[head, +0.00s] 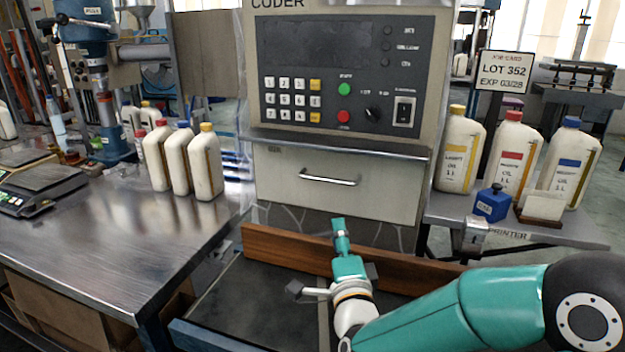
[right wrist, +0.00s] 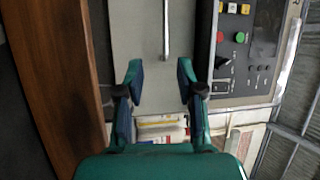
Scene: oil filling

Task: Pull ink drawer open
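The ink drawer (head: 285,190) is a pale grey front below the coder's control panel (head: 345,75), and it looks closed. Its silver bar handle (head: 330,180) runs across the middle. My right gripper (head: 339,222) is just below and in front of the drawer, apart from the handle in the head view. In the right wrist view the gripper (right wrist: 159,72) is open and empty. There the handle (right wrist: 166,30) stands beyond the fingertips, on the drawer front (right wrist: 135,25). My left gripper is not in view.
A wooden rail (head: 285,248) runs below the drawer. Several oil bottles stand on the steel bench (head: 100,230) at left and the printer shelf (head: 560,232) at right. A blue ink bottle (head: 491,204) and a stamp-like block (head: 543,205) are on the shelf.

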